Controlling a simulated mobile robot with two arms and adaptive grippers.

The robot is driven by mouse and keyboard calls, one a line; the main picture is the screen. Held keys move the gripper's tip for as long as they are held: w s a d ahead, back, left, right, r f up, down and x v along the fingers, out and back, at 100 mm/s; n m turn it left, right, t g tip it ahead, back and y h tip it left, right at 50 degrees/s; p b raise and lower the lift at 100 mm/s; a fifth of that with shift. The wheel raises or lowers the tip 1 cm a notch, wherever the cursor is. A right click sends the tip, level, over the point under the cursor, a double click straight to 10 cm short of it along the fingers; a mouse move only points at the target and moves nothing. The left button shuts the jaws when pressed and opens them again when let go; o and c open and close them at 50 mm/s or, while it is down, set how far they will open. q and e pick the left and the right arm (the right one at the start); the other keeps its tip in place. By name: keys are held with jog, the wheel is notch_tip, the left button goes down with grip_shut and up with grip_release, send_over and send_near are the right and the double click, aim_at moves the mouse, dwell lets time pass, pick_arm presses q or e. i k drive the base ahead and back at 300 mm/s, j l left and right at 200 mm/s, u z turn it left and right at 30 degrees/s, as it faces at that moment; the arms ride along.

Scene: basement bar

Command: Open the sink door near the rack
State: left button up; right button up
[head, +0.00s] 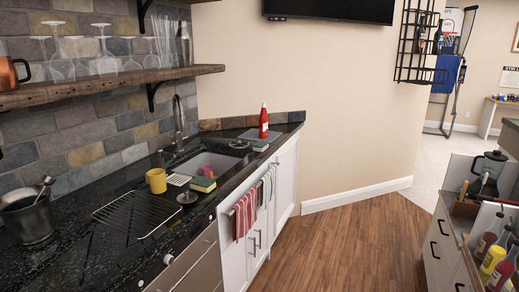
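White cabinet doors (233,262) stand under the sink (212,166) in the dark counter on the left. Two dark bar handles (255,243) sit close together on them, and the doors look shut. A red striped towel (244,214) hangs over the upper front and hides part of it. Neither of my grippers is in view.
A yellow mug (156,181), sponges and a red bottle (263,122) stand around the sink. Wooden floor (340,245) in front of the doors is clear. A counter with drawers (440,245) and bottles stands at the right.

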aim_at(236, 261)
jog(key=u, duration=0.25)
jog(key=i+l+u, duration=0.3)
jog(key=l+u, duration=0.3)
jog(key=i+l+u, duration=0.15)
jog(key=l+u, duration=0.15)
